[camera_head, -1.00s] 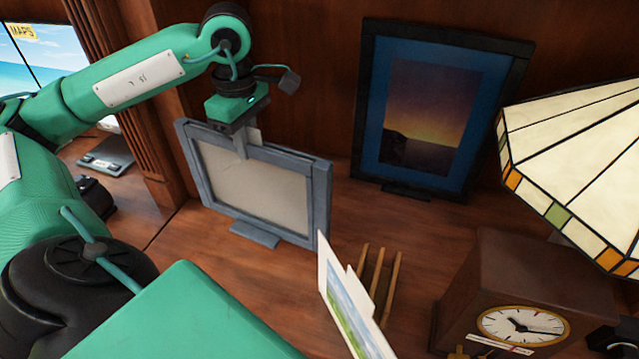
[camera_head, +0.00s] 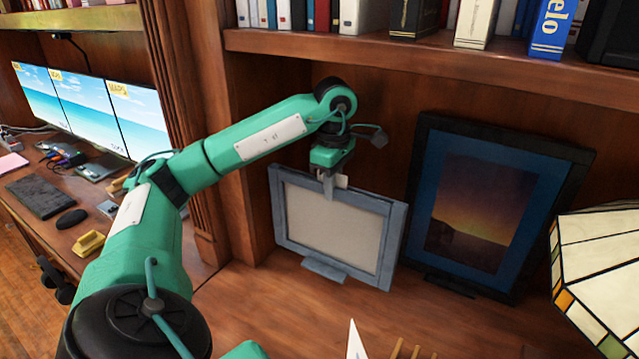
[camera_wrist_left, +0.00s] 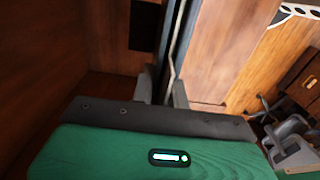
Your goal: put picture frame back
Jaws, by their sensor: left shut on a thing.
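A blue-grey picture frame (camera_head: 335,228) with a blank pale panel and a small foot stands upright on the wooden shelf (camera_head: 330,315) in the head view. My left gripper (camera_head: 329,190) comes down from above and is shut on the middle of its top edge. In the left wrist view the frame's thin edge (camera_wrist_left: 174,55) runs between the fingers of my left gripper (camera_wrist_left: 162,95). I cannot tell whether the foot bears fully on the shelf. My right gripper is not in view.
A larger dark frame with a sunset picture (camera_head: 485,205) stands close to the right. A stained-glass lamp shade (camera_head: 600,265) is at far right. Books (camera_head: 330,15) line the shelf above. A wooden post (camera_head: 190,120) stands left; monitors (camera_head: 90,105) stand beyond it.

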